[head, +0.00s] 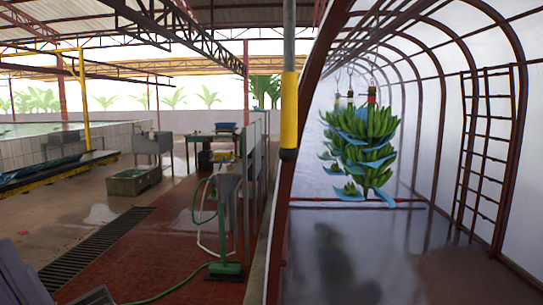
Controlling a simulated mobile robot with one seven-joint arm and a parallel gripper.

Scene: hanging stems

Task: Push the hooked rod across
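Bunches of green bananas (367,140) hang in the arched tunnel at the right, with blue sheets (380,165) between their tiers. Thin hangers rise from their stems, and a dark red fitting (372,94) sits at the top of the front one. The hangers are too small and pale to make out a hook. I cannot single out the hooked rod with certainty. A grey pole with a yellow sleeve (289,108) and a dark lower end comes down from the top edge, close to me; its top is out of view. My gripper is not in view.
A ladder-like frame (485,150) stands along the tunnel's right wall. A low red bar (350,203) crosses the tunnel near the floor. The wet tunnel floor (400,255) in front is clear.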

